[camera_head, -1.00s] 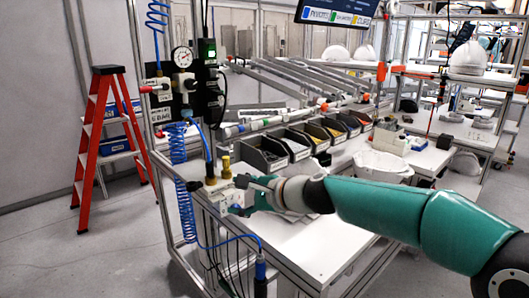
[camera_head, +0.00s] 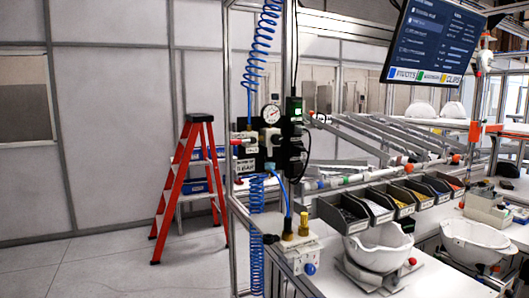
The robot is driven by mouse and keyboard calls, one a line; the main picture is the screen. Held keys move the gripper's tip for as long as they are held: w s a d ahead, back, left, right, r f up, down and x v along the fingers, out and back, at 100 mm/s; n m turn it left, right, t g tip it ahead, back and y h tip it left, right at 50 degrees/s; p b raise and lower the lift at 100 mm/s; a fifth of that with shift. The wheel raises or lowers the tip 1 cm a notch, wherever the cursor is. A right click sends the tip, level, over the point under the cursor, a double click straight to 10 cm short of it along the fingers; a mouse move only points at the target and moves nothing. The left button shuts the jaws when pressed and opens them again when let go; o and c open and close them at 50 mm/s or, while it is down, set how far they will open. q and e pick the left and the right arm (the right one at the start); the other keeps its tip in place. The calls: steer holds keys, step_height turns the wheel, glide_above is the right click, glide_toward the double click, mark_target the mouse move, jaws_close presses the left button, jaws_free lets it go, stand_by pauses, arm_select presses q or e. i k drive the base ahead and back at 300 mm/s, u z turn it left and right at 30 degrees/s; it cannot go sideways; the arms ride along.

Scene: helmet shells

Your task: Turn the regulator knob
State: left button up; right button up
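The air regulator, with a round white pressure gauge (camera_head: 270,114), is mounted on a dark panel (camera_head: 268,150) on the frame post at the middle of the picture. A grey-white block sits under the gauge; I cannot tell exactly which part is the knob. A small red-tipped fitting (camera_head: 236,142) sticks out to the left of the panel. Neither of my grippers is in the picture.
A coiled blue hose (camera_head: 262,40) hangs above the panel. A white box with a brass fitting (camera_head: 303,224) stands on the bench corner below. Several parts bins (camera_head: 343,213) and a white helmet shell (camera_head: 379,247) are to the right. A red stepladder (camera_head: 183,190) stands left.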

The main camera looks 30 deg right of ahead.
mark_target(276, 139)
steer(key=z, duration=1)
steer(key=i, duration=0.15)
steer(key=u, duration=2.55)
steer(key=k, duration=1.25)
steer(key=z, duration=0.95)
steer(key=i, duration=1)
steer(key=z, duration=0.05)
